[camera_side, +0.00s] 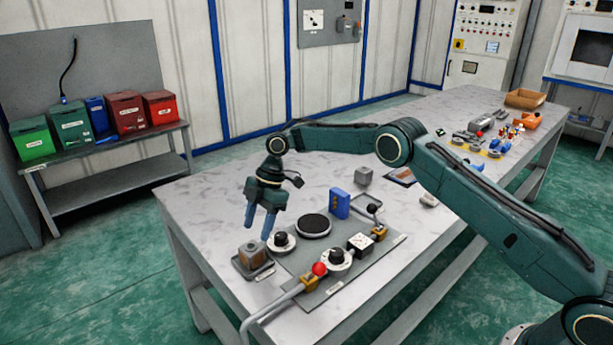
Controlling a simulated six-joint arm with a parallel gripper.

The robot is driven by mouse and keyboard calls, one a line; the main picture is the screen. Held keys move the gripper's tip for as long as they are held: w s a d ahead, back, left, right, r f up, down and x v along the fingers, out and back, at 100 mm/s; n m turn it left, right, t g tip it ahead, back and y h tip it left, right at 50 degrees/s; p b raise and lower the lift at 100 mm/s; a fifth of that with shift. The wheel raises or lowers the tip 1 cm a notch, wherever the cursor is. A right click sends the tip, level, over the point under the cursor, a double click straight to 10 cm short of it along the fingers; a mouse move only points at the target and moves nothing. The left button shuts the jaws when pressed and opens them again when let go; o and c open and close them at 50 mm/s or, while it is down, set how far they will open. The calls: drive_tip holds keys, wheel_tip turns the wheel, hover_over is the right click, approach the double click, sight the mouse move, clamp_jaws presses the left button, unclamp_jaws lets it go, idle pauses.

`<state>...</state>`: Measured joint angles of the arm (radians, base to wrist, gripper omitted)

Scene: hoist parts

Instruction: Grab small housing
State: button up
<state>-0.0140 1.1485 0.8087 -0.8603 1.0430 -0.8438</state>
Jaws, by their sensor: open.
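My gripper (258,230) hangs pointing down above the left part of the table, with its two blue fingers apart and nothing between them. Below its tips are a grey and brown box-shaped part (253,258) at the left and a white disc with a black knob (282,241) at the right. A small grey block (363,176) stands farther back, right of the gripper. I cannot tell for sure which part is the small housing. The fingertips appear above the parts; any contact is not clear.
A black round plate (314,225), a blue block (340,204) and a grey board (352,262) with a red ball and several fittings are close by on the table (215,205). Several tools and an open carton (525,98) lie at the far end. The left back area is clear.

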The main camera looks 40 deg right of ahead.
sight(252, 245)
drive_tip(key=shift+f, duration=0.1)
drive_tip(key=shift+a+f, duration=0.25)
drive_tip(key=shift+f, duration=0.25)
drive_tip(key=shift+a+f, duration=0.1)
drive_tip(key=shift+x, duration=3)
drive_tip(key=c, duration=0.7)
drive_tip(key=shift+c, duration=0.2)
drive_tip(key=shift+r, duration=5.05)
